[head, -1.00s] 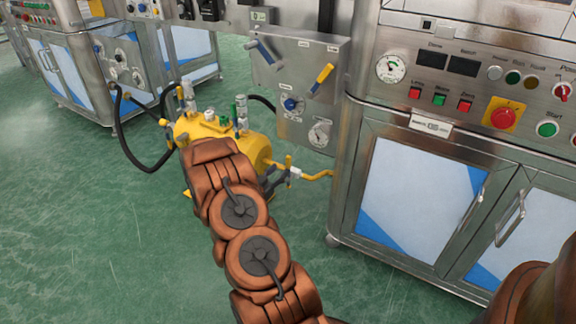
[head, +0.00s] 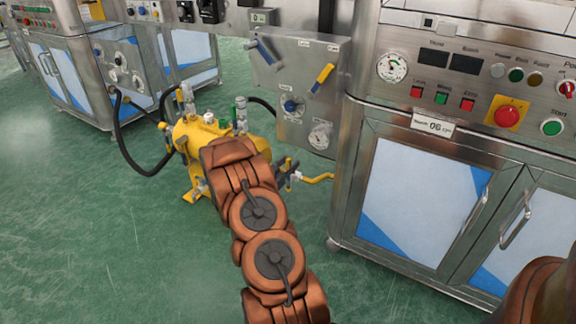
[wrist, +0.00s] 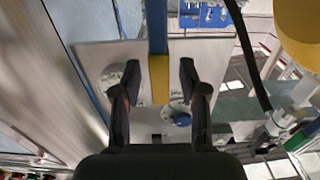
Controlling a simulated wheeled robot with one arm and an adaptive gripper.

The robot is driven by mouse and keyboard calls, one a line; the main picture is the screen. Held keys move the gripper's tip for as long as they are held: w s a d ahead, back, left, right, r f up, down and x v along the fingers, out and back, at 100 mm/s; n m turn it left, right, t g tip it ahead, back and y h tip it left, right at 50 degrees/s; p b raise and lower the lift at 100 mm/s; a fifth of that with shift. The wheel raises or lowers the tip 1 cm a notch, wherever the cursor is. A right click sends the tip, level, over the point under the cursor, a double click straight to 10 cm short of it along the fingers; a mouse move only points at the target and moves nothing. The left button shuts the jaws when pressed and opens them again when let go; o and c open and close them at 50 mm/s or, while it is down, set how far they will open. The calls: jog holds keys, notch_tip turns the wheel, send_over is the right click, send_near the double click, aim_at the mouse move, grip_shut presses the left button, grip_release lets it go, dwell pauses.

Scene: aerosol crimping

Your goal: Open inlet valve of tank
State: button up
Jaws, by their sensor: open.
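The yellow tank (head: 190,140) stands on the floor left of the steel cabinet, its right part hidden behind my arm. It also shows at the top right of the wrist view (wrist: 302,35), with grey fittings (wrist: 280,122) below it. In the wrist view my gripper (wrist: 187,75) is open, with its two dark fingers apart. A blue bar with a yellow section (wrist: 159,78) runs between the fingers, not visibly gripped; I cannot tell whether it is the inlet valve handle. In the head view my gripper is hidden behind my arm.
A steel panel (head: 296,76) with a yellow lever (head: 322,78), a blue knob (head: 291,105) and a gauge (head: 320,135) stands behind the tank. A large steel cabinet (head: 395,200) blocks the right. A black hose (head: 130,155) loops left. Green floor is clear at lower left.

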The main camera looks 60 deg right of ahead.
grip_shut()
jog(key=shift+a, duration=0.1)
dwell(0.5)
